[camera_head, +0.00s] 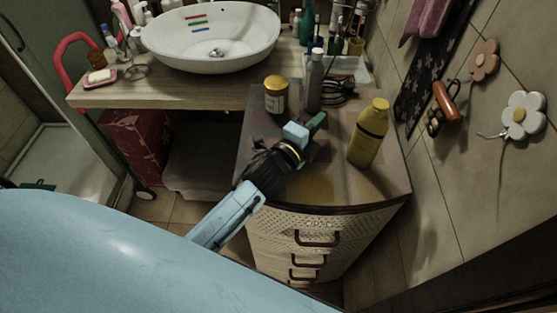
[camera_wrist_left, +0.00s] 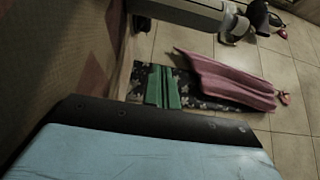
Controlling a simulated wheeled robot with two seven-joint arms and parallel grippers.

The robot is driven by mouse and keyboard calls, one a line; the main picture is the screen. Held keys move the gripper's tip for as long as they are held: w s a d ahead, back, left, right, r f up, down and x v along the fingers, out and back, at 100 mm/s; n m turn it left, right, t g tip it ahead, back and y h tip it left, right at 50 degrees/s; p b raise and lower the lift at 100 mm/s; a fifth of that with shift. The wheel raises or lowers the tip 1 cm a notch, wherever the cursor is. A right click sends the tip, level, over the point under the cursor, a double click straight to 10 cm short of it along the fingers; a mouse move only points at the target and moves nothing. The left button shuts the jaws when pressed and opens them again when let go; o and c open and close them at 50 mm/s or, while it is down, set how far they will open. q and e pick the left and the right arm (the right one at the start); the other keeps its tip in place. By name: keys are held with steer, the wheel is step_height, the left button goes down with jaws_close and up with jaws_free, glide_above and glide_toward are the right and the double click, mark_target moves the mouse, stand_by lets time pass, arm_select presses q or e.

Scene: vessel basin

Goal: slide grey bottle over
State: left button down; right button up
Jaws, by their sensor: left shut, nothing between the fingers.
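In the left wrist view the shut green fingers (camera_wrist_left: 163,87) show in the middle. A pale grey cylinder with a cap (camera_wrist_left: 185,11) crosses the top edge there, probably the grey bottle. My right gripper is not in view.
A yellow bottle (camera_head: 368,135) stands to the right near the cabinet edge. Behind is a tray (camera_head: 352,68) with small items. The cabinet top's front is clear.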

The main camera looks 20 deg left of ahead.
arm_select(q)
steer(key=v, duration=1.5)
steer(key=shift+b, duration=0.4)
steer(key=shift+s, duration=0.1)
